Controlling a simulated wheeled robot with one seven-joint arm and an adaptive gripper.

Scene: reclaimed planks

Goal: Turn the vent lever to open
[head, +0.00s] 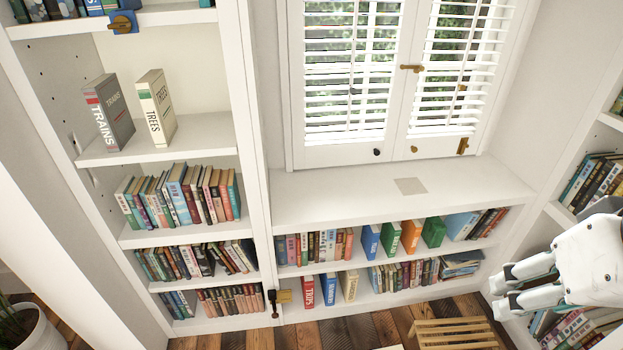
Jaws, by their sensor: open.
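I cannot tell for sure which fitting is the vent lever. A brass-brown lever on a blue plate (123,23) is fixed to the upper left shelf edge. A second fitting, a small brass piece with a dark handle (273,300), is low on the upright between the two bookcases. No open or closed marking is readable.
Shuttered windows (350,75) with small brass latches (411,68) stand above a white ledge (340,185) bearing a flat grey square (410,186). Shelves of books line the left, middle and right. A slatted wooden stool (455,333) stands on the plank floor, and a potted plant (38,330) at lower left.

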